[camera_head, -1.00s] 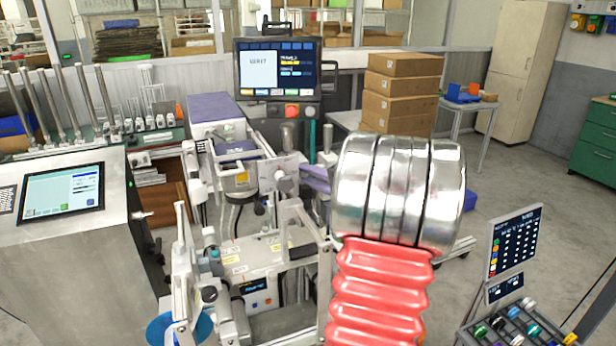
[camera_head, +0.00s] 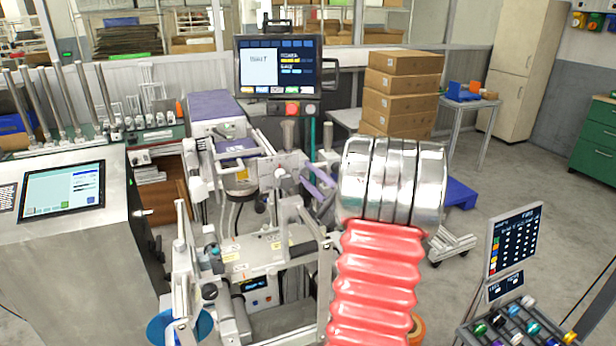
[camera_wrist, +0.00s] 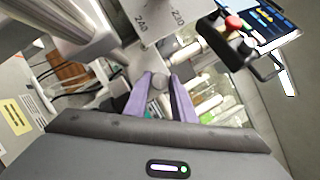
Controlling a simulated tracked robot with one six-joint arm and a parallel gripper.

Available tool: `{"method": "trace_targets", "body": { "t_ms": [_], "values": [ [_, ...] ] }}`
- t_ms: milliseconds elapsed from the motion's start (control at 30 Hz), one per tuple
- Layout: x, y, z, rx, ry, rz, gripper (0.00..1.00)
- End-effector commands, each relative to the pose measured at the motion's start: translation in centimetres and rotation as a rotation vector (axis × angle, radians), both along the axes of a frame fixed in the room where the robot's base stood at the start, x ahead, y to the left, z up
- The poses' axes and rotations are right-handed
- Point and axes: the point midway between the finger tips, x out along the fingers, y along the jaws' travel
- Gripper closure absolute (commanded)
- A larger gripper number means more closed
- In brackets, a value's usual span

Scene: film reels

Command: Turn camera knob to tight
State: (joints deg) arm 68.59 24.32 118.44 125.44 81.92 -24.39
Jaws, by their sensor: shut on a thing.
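In the wrist view my gripper (camera_wrist: 160,90) has its two purple fingers closed on a small round grey knob (camera_wrist: 159,81). The knob sits below a pale metal plate (camera_wrist: 163,22) marked "240" and "230". In the head view the purple fingers of my gripper (camera_head: 303,176) reach to the metal camera bracket of the machine. The knob itself is hard to make out there, and my silver and red arm covers part of the machine's right side. The knob's turn angle cannot be read.
The machine's monitor (camera_head: 279,68) stands behind the bracket. A control cabinet with a tilted screen (camera_head: 62,190) is at left. Stacked cardboard boxes (camera_head: 402,85) stand behind my arm. A small screen (camera_head: 514,240) and a tray of colored rolls are at lower right. Open floor lies at right.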

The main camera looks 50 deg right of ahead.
Motion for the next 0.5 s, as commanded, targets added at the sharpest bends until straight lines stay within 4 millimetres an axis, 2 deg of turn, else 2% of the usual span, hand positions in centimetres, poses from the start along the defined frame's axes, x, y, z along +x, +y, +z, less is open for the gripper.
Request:
{"method": "trace_targets", "body": {
  "t_ms": [33,500],
  "values": [
    [-0.04,-0.15,-0.48,0.024,-0.002,-0.006,0.99],
    [-0.03,-0.08,-0.66,0.081,-0.034,-0.005,0.99]
  ]
}}
